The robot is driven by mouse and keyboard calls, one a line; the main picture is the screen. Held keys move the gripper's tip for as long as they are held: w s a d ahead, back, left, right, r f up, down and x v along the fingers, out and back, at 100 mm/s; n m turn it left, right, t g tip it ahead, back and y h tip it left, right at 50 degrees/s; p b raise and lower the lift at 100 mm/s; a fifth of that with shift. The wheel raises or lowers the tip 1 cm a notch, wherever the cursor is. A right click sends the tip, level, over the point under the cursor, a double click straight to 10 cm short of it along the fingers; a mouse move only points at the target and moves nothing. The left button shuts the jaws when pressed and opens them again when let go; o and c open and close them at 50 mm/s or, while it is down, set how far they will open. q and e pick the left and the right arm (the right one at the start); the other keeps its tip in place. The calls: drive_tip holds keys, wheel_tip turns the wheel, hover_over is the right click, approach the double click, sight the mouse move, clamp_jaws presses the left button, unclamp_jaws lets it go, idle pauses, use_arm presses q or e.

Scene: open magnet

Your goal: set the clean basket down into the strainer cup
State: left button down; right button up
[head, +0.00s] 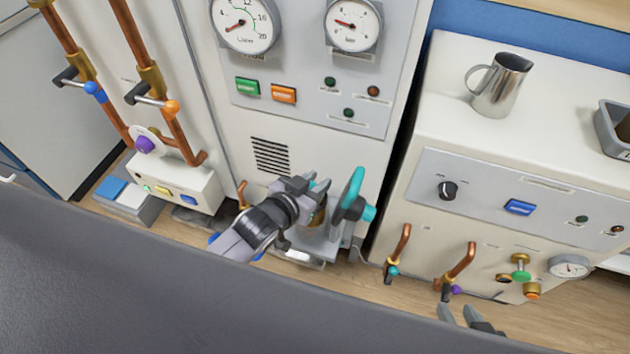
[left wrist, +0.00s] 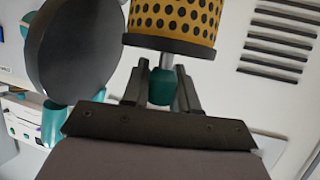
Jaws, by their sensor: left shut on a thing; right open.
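The basket (left wrist: 172,22) is yellow with dark round holes and a dark end rim, and fills the top of the left wrist view. My left gripper (left wrist: 161,90) is shut on the teal knob on the basket's short metal stem. In the head view my left gripper (head: 318,190) is beside the upright teal lid (head: 352,194), with a small part of the basket (head: 318,214) showing. The lid's dark round face (left wrist: 75,45) is at the left in the wrist view. The strainer cup's opening is hidden. My right gripper (head: 468,318) is open and empty at the lower right.
A white cabinet (head: 262,120) with gauges and buttons stands behind the strainer. Copper pipes (head: 130,45) with valves are at the left. A lower white unit (head: 440,95) at the right carries a metal jug (head: 503,85) and has copper spouts in front.

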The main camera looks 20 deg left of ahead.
use_arm(q)
drive_tip(key=shift+f+b, duration=0.7)
drive_tip(key=shift+f, duration=0.6)
drive_tip(key=shift+f+b, duration=0.85)
drive_tip(key=shift+f, duration=0.4)
drive_tip(key=shift+f, duration=0.3)
idle(0.6)
drive_tip(key=c, duration=0.8)
unclamp_jaws()
drive_tip(key=shift+s, duration=0.1)
